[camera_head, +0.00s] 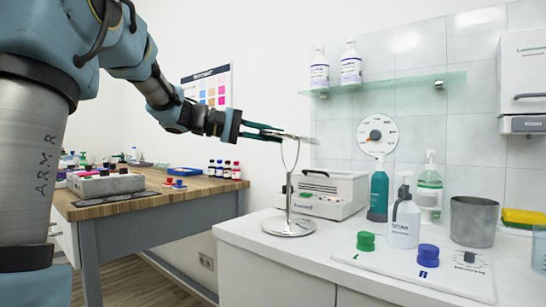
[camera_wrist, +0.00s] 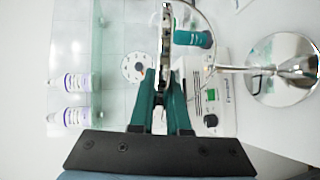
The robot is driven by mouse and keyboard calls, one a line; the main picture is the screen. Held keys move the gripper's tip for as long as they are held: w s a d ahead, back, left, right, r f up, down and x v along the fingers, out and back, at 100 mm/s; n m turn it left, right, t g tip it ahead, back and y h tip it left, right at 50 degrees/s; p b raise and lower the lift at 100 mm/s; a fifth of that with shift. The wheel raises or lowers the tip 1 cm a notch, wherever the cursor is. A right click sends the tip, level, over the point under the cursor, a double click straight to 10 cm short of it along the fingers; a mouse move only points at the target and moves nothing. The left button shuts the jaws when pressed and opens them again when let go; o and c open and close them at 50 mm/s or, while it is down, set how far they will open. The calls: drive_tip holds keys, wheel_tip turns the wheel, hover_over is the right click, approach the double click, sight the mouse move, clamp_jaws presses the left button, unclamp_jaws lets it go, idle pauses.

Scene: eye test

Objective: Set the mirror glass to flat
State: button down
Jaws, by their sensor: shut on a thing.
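The table mirror stands on the white counter, with a round chrome base (camera_head: 289,227) and an upright stem. Its glass (camera_head: 301,138) shows almost edge-on as a thin, nearly level strip above a curved yoke (camera_head: 290,156). In the wrist view, the glass (camera_wrist: 166,38) is a narrow strip running up from between my fingers, and the chrome base (camera_wrist: 283,70) is at the right. My gripper (camera_head: 277,132) reaches in from the left and is shut on the glass's near edge; it also shows in the wrist view (camera_wrist: 164,78). The reflecting face is mostly hidden.
A white device (camera_head: 330,194) stands close behind the mirror, and a teal bottle (camera_head: 378,192) is to its right. A glass shelf (camera_head: 390,84) with two bottles is above right. A pump bottle (camera_head: 404,222), green and blue knobs and a steel beaker (camera_head: 474,221) are farther right.

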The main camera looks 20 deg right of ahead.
drive_tip(key=f+h+b, duration=0.1)
drive_tip(key=b, duration=0.2)
drive_tip(key=shift+f+h, duration=0.1)
drive_tip(key=shift+h, duration=0.2)
drive_tip(key=shift+b, duration=0.45)
drive_tip(key=shift+h, duration=0.4)
drive_tip(key=c, duration=0.9)
unclamp_jaws()
drive_tip(key=a, duration=0.3)
drive_tip(key=w+a, duration=0.1)
drive_tip(key=a, duration=0.6)
drive_tip(key=shift+w+a, duration=0.35)
drive_tip(key=shift+w, duration=0.05)
